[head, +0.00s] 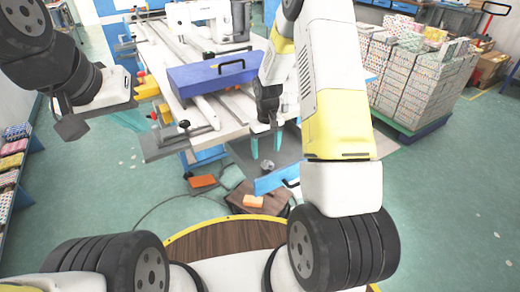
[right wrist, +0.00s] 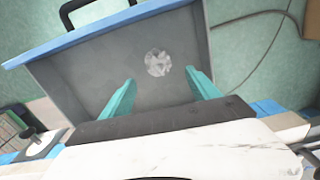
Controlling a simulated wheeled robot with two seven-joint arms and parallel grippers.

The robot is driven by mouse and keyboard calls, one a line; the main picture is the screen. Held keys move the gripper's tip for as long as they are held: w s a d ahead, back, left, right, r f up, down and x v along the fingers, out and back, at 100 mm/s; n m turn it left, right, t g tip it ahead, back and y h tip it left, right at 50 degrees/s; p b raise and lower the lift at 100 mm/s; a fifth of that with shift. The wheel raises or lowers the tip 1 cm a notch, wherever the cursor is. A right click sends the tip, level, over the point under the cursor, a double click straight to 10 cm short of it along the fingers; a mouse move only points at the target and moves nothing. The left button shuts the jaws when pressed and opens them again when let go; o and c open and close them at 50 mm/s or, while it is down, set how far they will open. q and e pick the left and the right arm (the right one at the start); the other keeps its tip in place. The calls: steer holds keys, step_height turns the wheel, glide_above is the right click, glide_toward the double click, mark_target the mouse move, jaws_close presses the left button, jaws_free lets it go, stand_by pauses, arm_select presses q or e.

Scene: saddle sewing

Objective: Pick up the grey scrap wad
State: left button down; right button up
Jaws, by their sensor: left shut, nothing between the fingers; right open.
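The grey scrap wad (right wrist: 158,63) is a small, pale, crumpled ball lying on the grey floor of an open drawer (right wrist: 80,85). It also shows small in the head view (head: 267,164), below my right gripper. My right gripper (right wrist: 160,77) is open, with its two teal fingers spread wide and pointing down into the drawer. In the right wrist view the wad appears just beyond the fingertips, between their lines, with nothing held. In the head view the right gripper (head: 266,153) is over the drawer. My left gripper (head: 72,128) is shut and empty at the far left, away from the drawer.
The drawer's blue front (head: 274,181) carries a black handle (right wrist: 75,12). A sewing-machine table (head: 185,140) with a blue long box (head: 215,75) stands behind. An orange block (head: 253,201) lies on a brown surface near my base. A stack of patterned bundles (head: 420,85) stands right.

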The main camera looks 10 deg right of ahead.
mark_target(266, 161)
step_height(266, 161, down, 7)
steer(key=shift+d+r, duration=0.1)
steer(key=c, duration=1.4)
